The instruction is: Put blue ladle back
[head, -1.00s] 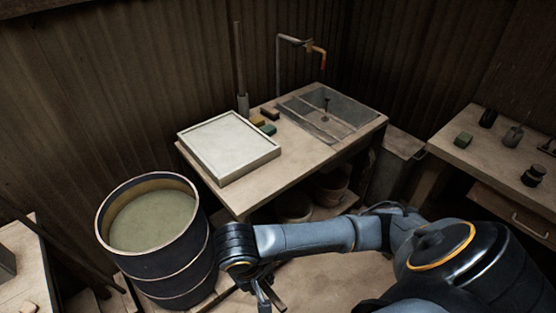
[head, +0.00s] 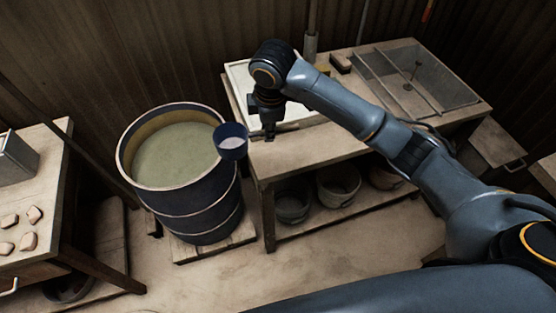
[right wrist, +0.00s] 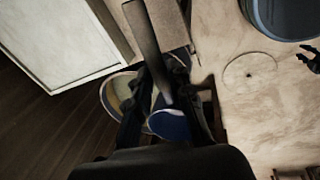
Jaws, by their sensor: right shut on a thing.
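The blue ladle (head: 231,142) is in my right gripper (head: 269,132) in the head view. Its dark blue cup, pale inside, is beside the right rim of the barrel (head: 190,210), in front of it in the picture. The handle runs right from the cup, through the jaws, over the near edge of the table with the white tray. In the right wrist view the ladle handle (right wrist: 148,40) runs between the fingers to the blue cup. My right gripper is shut on the handle. My left gripper is not seen in the head view.
The barrel holds greenish liquid and stands on a low wooden platform. A left bench (head: 40,175) holds several small tiles. The floor in front is clear.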

